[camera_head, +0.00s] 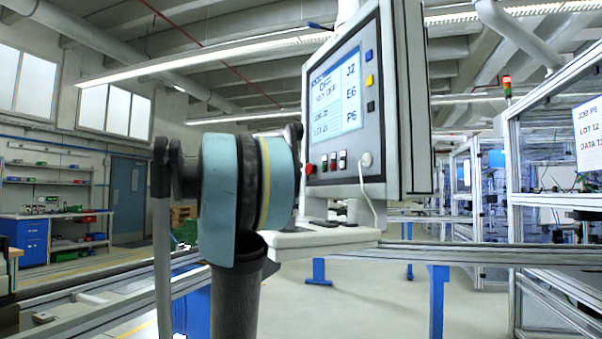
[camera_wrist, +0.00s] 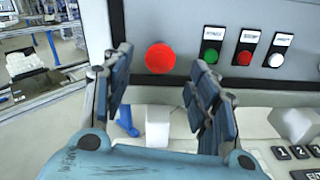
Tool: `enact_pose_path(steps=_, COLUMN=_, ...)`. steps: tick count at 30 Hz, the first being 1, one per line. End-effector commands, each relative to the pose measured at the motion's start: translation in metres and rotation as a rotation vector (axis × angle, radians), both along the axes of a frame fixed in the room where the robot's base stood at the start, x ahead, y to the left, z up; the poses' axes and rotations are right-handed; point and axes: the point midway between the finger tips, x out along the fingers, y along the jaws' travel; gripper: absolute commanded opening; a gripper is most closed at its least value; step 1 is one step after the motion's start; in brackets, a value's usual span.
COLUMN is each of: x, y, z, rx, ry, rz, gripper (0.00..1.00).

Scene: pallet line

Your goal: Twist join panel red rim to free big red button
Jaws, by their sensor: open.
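The big red button (camera_wrist: 160,57) is a round, bright red disc on the light grey panel face (camera_wrist: 230,15) in the wrist view. I cannot make out a separate rim on it. My gripper (camera_wrist: 161,66) is open and empty, with one blue-padded finger on each side below the button. The button shows in the gap between the fingertips; I cannot tell how far they are from it. In the head view the panel (camera_head: 379,159) stands upright behind my arm, with the red button (camera_head: 311,169) small at its lower left. My arm hides most of the gripper there.
Small green (camera_wrist: 210,55), red (camera_wrist: 244,57) and white (camera_wrist: 275,60) buttons sit in a row right of the big one. A white plug and cable (camera_head: 367,160) hang from the panel. A keypad shelf (camera_head: 315,240) juts out below. Metal rails (camera_head: 480,254) cross behind.

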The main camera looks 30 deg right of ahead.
Motion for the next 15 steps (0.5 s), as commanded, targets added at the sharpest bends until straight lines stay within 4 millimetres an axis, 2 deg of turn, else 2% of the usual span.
enact_pose_path(steps=9, x=-0.005, y=-0.036, z=0.0, rx=-0.001, ry=0.0, rz=-0.002, gripper=0.54)
enact_pose_path(steps=15, x=-0.006, y=-0.049, z=0.0, rx=0.0, ry=0.0, rz=0.0, gripper=0.54)
